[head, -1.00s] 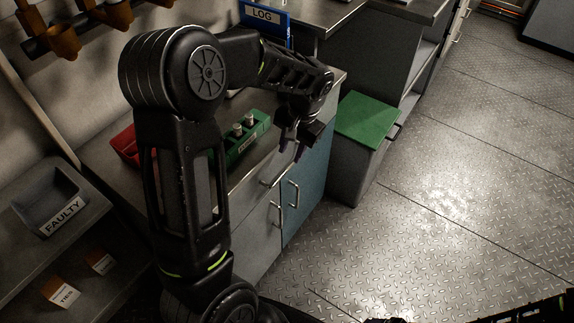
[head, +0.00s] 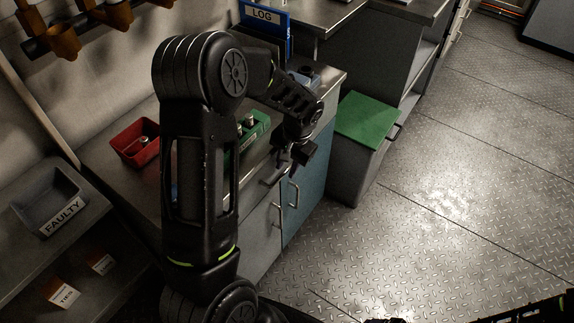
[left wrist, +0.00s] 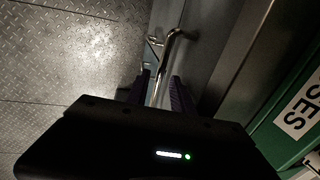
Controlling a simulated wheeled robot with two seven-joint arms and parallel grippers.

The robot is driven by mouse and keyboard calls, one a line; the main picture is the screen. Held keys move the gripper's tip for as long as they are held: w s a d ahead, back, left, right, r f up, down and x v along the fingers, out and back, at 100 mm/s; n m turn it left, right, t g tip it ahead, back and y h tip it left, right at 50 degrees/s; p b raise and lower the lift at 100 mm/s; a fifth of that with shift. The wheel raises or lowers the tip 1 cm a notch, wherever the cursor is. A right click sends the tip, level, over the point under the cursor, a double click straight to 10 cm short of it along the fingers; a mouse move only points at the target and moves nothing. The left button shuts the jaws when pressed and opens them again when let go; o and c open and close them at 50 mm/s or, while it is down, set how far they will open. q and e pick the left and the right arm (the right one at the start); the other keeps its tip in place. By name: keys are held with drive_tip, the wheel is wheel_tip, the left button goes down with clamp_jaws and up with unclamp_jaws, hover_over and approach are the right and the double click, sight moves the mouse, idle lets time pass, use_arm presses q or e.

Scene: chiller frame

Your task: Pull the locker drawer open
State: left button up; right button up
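The grey counter cabinet (head: 256,240) has a horizontal bar handle (head: 273,179) high on its front, by the tips of my left gripper (head: 291,165). In the left wrist view, my left gripper (left wrist: 163,93) is open, with its two dark fingers on either side of a metal bar handle (left wrist: 172,50). A gap shows beside the bar, so the fingers do not look closed on it. The drawer front looks flush with the cabinet. The lower end of the bar is hidden by the gripper body.
A blue door (head: 308,185) with an upright handle is beside the grey front. A green-topped box (head: 366,117) with a side handle stands to the right. A red bin (head: 135,143) and a green fuse holder (head: 254,131) sit on the counter. The floor at right is clear.

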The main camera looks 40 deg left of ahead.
use_arm(q)
clamp_jaws()
idle(1.2)
